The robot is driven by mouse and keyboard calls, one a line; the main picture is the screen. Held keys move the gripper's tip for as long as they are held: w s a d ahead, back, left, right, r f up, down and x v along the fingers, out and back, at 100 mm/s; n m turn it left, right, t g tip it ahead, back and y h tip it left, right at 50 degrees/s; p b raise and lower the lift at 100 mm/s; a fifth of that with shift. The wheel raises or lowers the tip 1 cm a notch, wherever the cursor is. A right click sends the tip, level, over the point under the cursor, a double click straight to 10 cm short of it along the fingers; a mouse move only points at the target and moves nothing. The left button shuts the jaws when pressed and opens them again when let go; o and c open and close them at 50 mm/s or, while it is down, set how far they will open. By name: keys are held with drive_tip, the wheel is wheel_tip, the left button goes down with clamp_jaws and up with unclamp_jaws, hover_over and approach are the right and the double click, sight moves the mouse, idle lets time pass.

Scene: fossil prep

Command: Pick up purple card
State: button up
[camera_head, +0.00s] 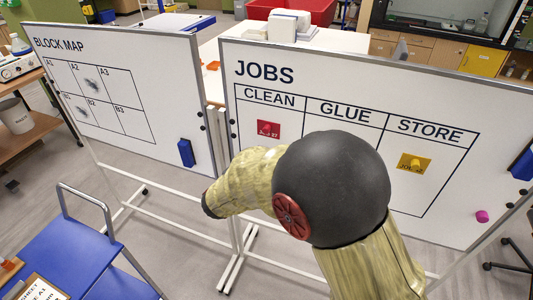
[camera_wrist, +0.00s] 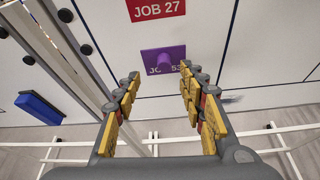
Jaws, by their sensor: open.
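The purple card (camera_wrist: 151,67) shows in the wrist view on the white board, below the red JOB 27 card. A purple knob sits on its face and covers part of its print, with "53" readable at the right. My gripper (camera_wrist: 160,77) is open, with its yellow-padded fingers to either side of the card's lower part and nothing between them. I cannot tell the exact gap between fingertips and board. In the head view, the purple card and my gripper are hidden behind my arm.
The JOBS board (camera_head: 300,68) has CLEAN, GLUE and STORE columns. A red card (camera_head: 268,129) is under CLEAN and a yellow card (camera_head: 414,162) under STORE. The BLOCK MAP board (camera_head: 140,62) stands at left with a blue eraser (camera_head: 186,152). A blue cart (camera_head: 65,255) stands front left.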

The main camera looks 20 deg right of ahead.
drive_tip(key=x, duration=0.7)
drive_tip(key=shift+d+f+b, duration=0.35)
drive_tip(key=shift+d+f, duration=0.05)
drive_tip(key=shift+f, duration=0.05)
drive_tip(key=c, duration=0.4)
clamp_jaws()
drive_tip(key=r, duration=0.2)
drive_tip(key=r+p, duration=0.1)
drive_tip(key=r, duration=0.4)
drive_tip(key=shift+s+a+r, duration=0.2)
drive_tip(key=shift+s+r, duration=0.05)
drive_tip(key=shift+s, duration=0.05)
drive_tip(key=s+a, duration=1.1)
drive_tip(key=s, duration=0.4)
drive_tip(key=shift+s+a+f+p, duration=0.15)
drive_tip(key=shift+s+f+p, duration=0.05)
drive_tip(key=shift+s+p, duration=0.15)
